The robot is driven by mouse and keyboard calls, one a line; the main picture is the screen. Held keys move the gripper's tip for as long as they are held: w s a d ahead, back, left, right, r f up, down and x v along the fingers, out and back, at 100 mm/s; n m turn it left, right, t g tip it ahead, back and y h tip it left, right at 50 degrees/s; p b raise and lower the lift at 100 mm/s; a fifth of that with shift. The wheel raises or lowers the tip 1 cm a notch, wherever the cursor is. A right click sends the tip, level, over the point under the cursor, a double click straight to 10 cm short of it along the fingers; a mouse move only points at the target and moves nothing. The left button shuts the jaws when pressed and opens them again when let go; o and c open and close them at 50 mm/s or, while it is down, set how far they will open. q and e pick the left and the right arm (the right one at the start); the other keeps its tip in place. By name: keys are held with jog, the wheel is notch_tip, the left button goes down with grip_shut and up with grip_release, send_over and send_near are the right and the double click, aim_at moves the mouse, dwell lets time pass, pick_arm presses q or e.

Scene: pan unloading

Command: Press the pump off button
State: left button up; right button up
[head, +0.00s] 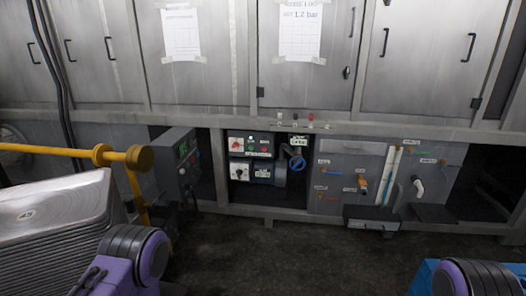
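A grey control panel (250,144) sits in the open bay under the cabinets, near the middle of the head view. Neither of my grippers is in view.
A stack of metal pans (62,205) stands at left, beside a yellow rail (70,151). A dark box (178,162) juts out left of the panel. A valve board (345,180) with ledges is at right. The dark floor (290,250) in the middle is clear.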

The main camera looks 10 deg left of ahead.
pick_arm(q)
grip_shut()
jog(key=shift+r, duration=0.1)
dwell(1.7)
